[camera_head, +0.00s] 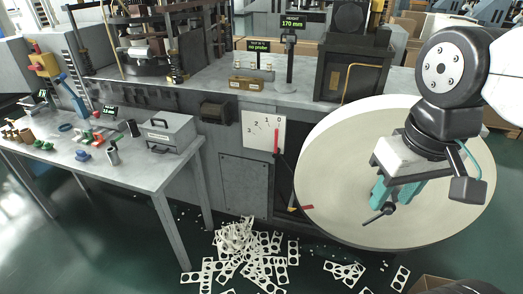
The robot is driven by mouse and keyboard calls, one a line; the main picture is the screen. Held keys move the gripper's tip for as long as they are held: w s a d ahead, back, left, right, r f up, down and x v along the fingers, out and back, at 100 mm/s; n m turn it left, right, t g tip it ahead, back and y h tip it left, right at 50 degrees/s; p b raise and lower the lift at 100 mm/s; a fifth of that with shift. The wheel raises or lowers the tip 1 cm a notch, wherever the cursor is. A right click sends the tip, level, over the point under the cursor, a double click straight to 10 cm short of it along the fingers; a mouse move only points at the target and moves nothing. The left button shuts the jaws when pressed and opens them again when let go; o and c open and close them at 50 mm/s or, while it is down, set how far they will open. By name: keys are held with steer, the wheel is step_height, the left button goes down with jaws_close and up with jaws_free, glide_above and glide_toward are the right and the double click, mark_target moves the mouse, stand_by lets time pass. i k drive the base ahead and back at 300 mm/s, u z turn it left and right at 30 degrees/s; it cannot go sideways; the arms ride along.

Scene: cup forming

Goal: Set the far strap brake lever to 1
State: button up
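A white scale plate (254,141) marked 3, 2, 1, 0 from left to right stands at the front of the machine bench. A lever with a red upper part (277,138) stands almost upright in front of it, its tip just under the 0. Its lower part runs down dark beside the big disc. My gripper (383,197), with teal fingers, is well to the right of the lever, in front of the disc, and not touching the lever. Whether its fingers are apart is unclear from this angle.
A large cream disc (335,160) fills the right side, close to the lever. A red-tipped bar (301,208) shows low at its left edge. A grey table (130,172) with tools and a metal box (172,135) stands left. Punched white scrap (235,262) litters the floor.

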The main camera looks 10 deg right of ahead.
mark_target(276, 155)
steer(key=z, duration=0.05)
steer(key=k, duration=1.15)
steer(key=u, duration=0.75)
steer(key=i, duration=1.4)
steer(key=z, duration=0.8)
steer(key=i, duration=0.35)
steer(key=z, duration=0.25)
